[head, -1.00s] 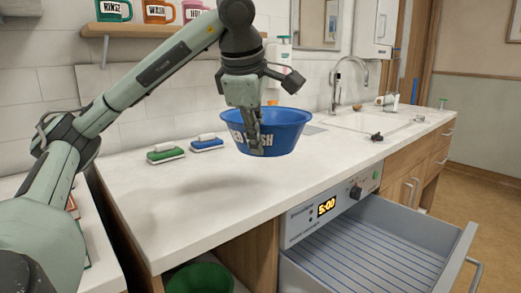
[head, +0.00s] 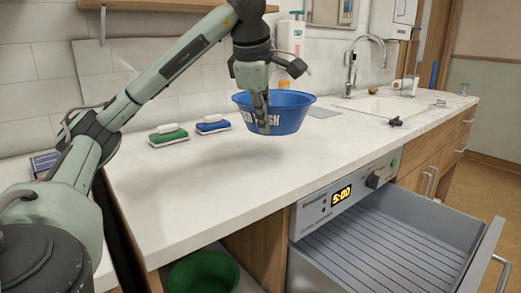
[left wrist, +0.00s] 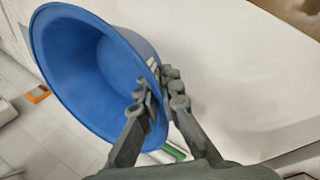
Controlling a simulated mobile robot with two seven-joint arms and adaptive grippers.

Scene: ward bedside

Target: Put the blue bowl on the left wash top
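The blue bowl (head: 294,117) has pale lettering on its side and hangs over the white worktop (head: 190,205), left of the sink. My left gripper (head: 262,118) is shut on the near rim and wall of the bowl, with the fingers covering part of the lettering. A soft shadow lies on the worktop to the left of the bowl. In the left wrist view the bowl (left wrist: 75,70) is tilted in the picture and its inside looks empty; the fingers (left wrist: 155,90) pinch its rim. A separate white top (head: 15,172) shows at the left edge, partly behind my arm. My right gripper is out of view.
A green brush (head: 168,135) and a blue brush (head: 213,124) lie behind the clear front left of the worktop. A pump bottle (head: 291,38) stands behind the bowl. An open grey drawer (head: 390,235) juts out at the right. A green bowl (head: 203,272) sits below.

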